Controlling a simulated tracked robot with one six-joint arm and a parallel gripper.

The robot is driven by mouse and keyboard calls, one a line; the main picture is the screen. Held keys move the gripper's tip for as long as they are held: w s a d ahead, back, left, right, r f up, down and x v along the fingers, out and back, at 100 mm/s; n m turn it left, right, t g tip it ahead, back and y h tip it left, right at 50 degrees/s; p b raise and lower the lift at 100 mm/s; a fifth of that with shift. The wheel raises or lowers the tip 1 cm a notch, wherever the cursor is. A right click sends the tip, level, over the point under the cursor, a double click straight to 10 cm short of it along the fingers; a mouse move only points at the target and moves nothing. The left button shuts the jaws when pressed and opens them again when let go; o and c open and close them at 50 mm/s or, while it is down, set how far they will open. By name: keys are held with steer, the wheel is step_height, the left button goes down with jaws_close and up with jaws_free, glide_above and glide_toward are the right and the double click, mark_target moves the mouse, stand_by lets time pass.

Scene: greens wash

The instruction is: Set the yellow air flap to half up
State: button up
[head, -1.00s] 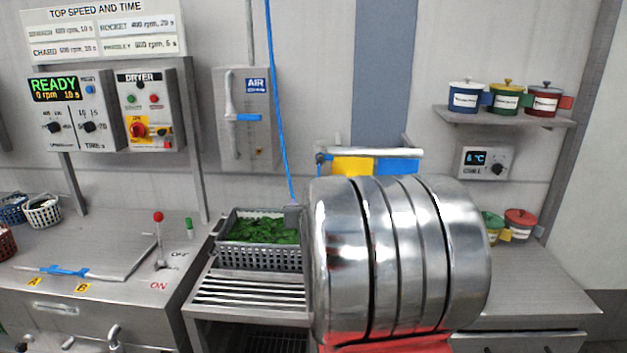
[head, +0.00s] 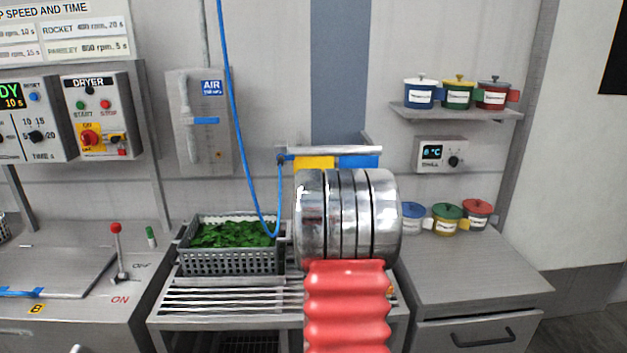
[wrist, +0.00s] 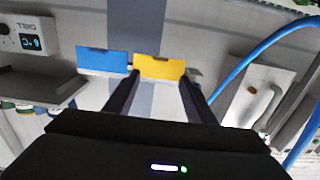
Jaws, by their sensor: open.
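The yellow air flap (head: 313,162) is on the left below a metal rail (head: 335,150) on the back wall. Its lower part is hidden by my arm in the head view. In the wrist view the yellow flap (wrist: 158,67) shows as a flat plate, beside the blue flap (wrist: 103,61). The blue flap (head: 358,161) is to its right in the head view. My gripper (wrist: 160,76) is open and empty, its fingers pointing toward the yellow flap and framing it. I cannot tell whether they touch it. My arm hides the gripper in the head view.
A blue air hose (head: 243,140) hangs left of the flaps, near the air panel (head: 199,120). A grey basket of greens (head: 230,262) sits on the slatted stand below. A shelf with lidded pots (head: 457,113) and a cooler control (head: 440,154) are to the right.

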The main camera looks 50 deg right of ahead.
glide_toward(314, 167)
steer(key=w+d+f, duration=0.2)
steer(key=w+d, duration=0.1)
steer(key=d, duration=0.1)
steer(key=shift+w, duration=0.4)
stand_by(0.3)
steer(key=shift+d+f, duration=0.1)
steer(key=shift+c, duration=0.3)
